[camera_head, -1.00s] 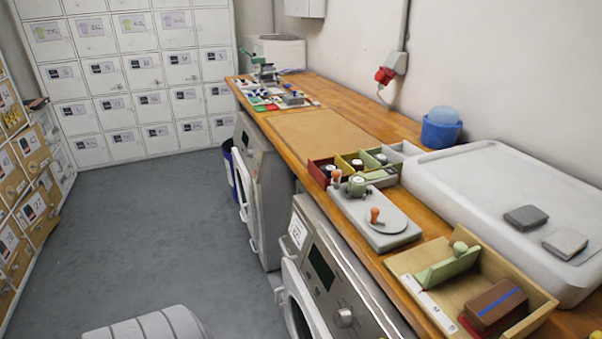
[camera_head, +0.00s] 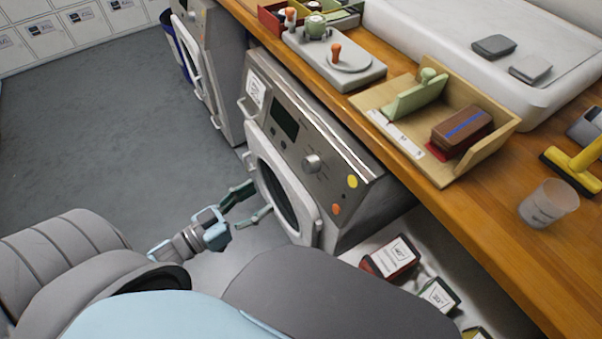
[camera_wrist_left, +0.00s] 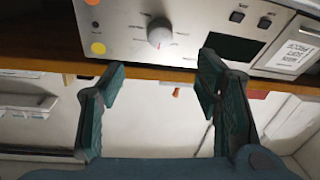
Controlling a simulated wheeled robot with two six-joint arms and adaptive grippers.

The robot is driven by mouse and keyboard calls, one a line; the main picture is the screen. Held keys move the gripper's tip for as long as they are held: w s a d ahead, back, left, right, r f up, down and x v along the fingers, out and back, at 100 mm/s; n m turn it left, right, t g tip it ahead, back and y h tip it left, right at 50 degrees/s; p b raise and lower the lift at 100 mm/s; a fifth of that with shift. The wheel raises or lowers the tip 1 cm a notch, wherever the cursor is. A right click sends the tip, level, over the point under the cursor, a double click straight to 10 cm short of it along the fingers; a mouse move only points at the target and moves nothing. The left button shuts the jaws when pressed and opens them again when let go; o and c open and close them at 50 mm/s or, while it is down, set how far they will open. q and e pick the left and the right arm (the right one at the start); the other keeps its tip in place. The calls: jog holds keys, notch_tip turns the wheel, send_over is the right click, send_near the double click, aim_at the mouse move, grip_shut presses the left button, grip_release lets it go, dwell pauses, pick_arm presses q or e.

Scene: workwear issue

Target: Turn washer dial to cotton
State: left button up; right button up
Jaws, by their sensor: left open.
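The near washer (camera_head: 300,150) stands under the worktop. Its round silver dial (camera_head: 312,163) sits on the sloping grey panel, right of a dark display (camera_head: 285,122). The dial (camera_wrist_left: 160,33) also shows at the top of the left wrist view, with small marks around it too small to read. My left gripper (camera_head: 260,197) is open and empty in front of the washer door, lower than the dial. In the left wrist view its two fingers (camera_wrist_left: 160,72) stand wide apart, with the dial beyond and between them, apart from both. My right gripper is not in view.
The round washer door (camera_head: 275,190) is close to my left fingers. Yellow (camera_head: 352,181) and orange (camera_head: 336,209) buttons sit right of the dial. The worktop edge (camera_head: 400,155) overhangs behind the panel. Labelled containers (camera_head: 390,257) stand on a low shelf at right. The floor at left is clear.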

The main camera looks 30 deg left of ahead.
aim_at(306, 167)
pick_arm(q)
jog(key=x, duration=1.4)
jog(key=shift+w+r, duration=0.1)
jog(key=shift+c, duration=0.6)
jog(key=c, duration=1)
jog(key=shift+c, duration=0.2)
